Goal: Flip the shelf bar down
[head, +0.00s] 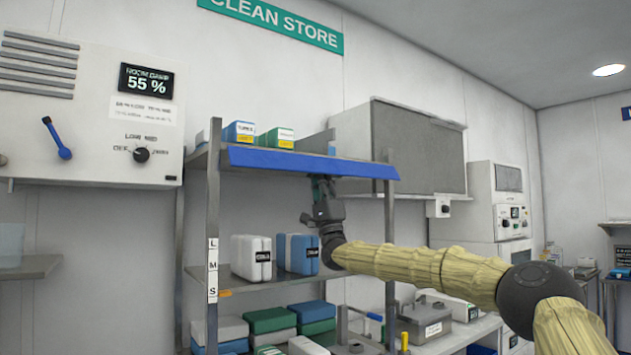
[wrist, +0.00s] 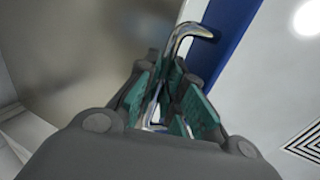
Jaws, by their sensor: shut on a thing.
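The blue shelf bar (head: 310,163) runs along the front of the top shelf as a long flat panel; I cannot tell its exact angle. In the wrist view the bar (wrist: 234,38) carries a bent chrome handle (wrist: 187,34). My gripper (head: 322,187) is just below the middle of the bar in the head view. In the wrist view my gripper (wrist: 178,88) has its green-padded fingers closed around the handle. Part of the handle is hidden between the fingers.
Boxes (head: 240,131) stand on the top shelf behind the bar. White and blue packs (head: 298,254) stand on the middle shelf, left of my gripper. A grey cabinet (head: 418,143) hangs at right. A wall panel (head: 85,120) with a blue lever is at left.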

